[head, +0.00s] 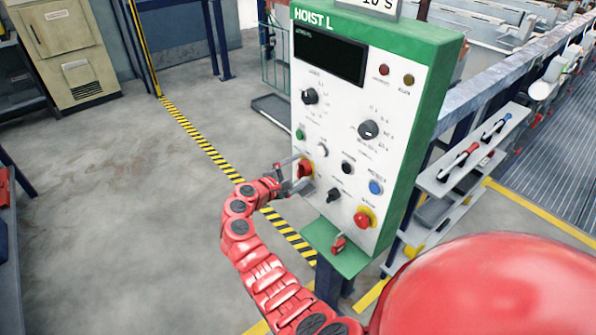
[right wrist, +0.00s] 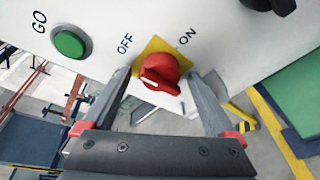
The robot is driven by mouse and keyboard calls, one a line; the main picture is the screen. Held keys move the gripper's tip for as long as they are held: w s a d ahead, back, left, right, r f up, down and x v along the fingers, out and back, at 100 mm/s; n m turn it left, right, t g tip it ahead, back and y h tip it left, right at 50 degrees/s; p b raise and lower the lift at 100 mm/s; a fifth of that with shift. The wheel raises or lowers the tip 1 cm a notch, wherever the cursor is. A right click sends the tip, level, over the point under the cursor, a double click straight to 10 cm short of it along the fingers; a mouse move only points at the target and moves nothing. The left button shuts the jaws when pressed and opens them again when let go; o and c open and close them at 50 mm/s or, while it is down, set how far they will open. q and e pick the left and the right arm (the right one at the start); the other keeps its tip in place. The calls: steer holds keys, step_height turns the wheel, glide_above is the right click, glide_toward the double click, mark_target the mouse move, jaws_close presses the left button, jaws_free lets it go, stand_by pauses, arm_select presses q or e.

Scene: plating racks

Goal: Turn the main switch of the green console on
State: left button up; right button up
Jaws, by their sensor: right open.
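The green console (head: 425,110), labelled HOIST L, stands upright with a white front panel. Its main switch (head: 305,168) is a red rotary knob on a yellow plate at the panel's lower left edge. In the right wrist view the red knob (right wrist: 163,70) sits below the printed words OFF and ON; a white mark shows on the left part of its handle. My right gripper (head: 291,182) is open at the panel, its two fingers on either side of the knob. I cannot tell whether they touch it. My left gripper is not in view.
A green GO button (right wrist: 70,42) is close to the left finger. Other knobs, such as a black selector (head: 334,195), and a red emergency stop (head: 363,217) are on the panel. A shelf (head: 440,185) with tools stands to the right. The floor at left is clear.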

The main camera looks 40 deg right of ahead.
steer(key=shift+f, duration=0.1)
steer(key=c, duration=1.3)
steer(key=shift+f+b, duration=0.2)
steer(key=shift+b, duration=0.25)
steer(key=shift+c, duration=0.2)
steer(key=m+b, duration=0.2)
steer(key=b, duration=0.3)
steer(key=f+m+t+h+b, duration=0.1)
steer(key=m+b, duration=0.2)
steer(key=b, duration=0.3)
steer(key=m+t+b, duration=0.1)
steer(key=m+b, duration=0.1)
steer(key=b, duration=0.4)
steer(key=shift+s+a+f+m+h, duration=0.1)
steer(key=shift+s+f+m+h, duration=0.1)
steer(key=shift+f+m+h, duration=0.15)
steer(key=m+h+b, duration=0.1)
steer(key=m+b, duration=0.3)
steer(key=b, duration=0.4)
steer(key=m+h+b, duration=0.1)
steer(key=m+b, duration=0.3)
steer(key=b, duration=0.4)
steer(key=shift+w+r+b, duration=0.1)
steer(key=shift+r+b, duration=0.05)
steer(key=shift+b, duration=0.15)
steer(key=shift+r+m+h+b, duration=0.35)
steer(key=shift+m+b, duration=0.4)
steer(key=shift+b, duration=0.1)
steer(key=o, duration=1.3)
